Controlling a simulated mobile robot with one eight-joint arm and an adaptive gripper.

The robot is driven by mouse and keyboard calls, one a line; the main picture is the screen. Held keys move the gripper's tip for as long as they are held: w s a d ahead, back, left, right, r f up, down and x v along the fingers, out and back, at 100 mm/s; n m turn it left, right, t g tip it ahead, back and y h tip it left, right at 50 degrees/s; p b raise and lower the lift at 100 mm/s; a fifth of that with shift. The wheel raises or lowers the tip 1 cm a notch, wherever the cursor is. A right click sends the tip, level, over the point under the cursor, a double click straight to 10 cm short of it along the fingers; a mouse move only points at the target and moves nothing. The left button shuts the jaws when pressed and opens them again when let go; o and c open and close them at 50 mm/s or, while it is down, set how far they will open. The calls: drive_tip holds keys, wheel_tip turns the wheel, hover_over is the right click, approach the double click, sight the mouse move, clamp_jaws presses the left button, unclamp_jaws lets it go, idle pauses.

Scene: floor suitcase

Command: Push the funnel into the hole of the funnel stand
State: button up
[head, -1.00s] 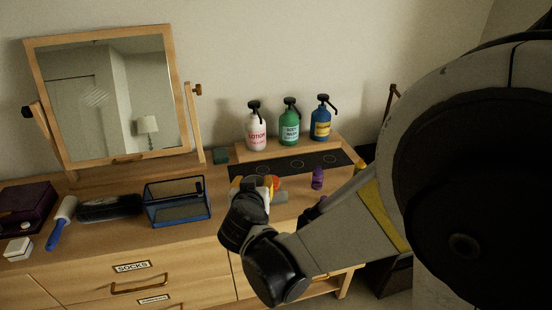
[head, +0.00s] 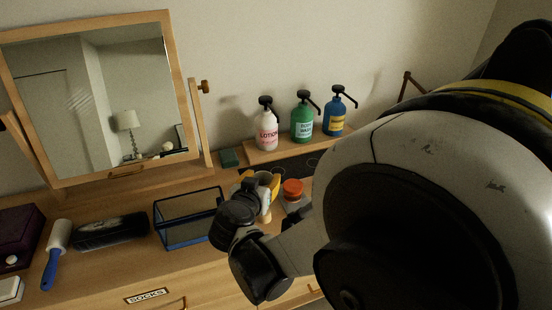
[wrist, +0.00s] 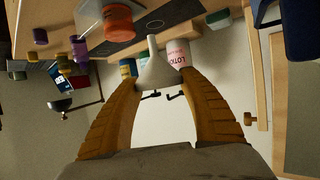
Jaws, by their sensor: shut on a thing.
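My gripper (wrist: 158,80) is shut on a pale grey-white funnel (wrist: 156,66), its yellow-orange fingers on either side of it. In the head view, my gripper (head: 262,190) is above the dresser top, and the pale funnel (head: 265,203) is partly hidden by the fingers and wrist. I cannot tell for sure whether this block is the funnel stand, and no hole shows.
Lotion (head: 267,130), green (head: 303,122) and blue (head: 336,117) pump bottles stand on a wooden riser at the back. A wire basket (head: 188,218), dark brush (head: 112,230), lint roller (head: 55,250) and mirror (head: 105,95) are left. Purple and green pieces show in the wrist view.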

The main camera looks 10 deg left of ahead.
drive_tip(key=shift+f, duration=0.1)
wheel_tip(320, 180, down, 5)
drive_tip(key=b, duration=0.5)
drive_tip(key=shift+f, duration=0.2)
drive_tip(key=shift+f+b, duration=1.95)
drive_tip(key=shift+b, duration=0.25)
idle(1.9)
idle(0.3)
drive_tip(key=o, duration=0.8)
drive_tip(key=shift+s, duration=0.1)
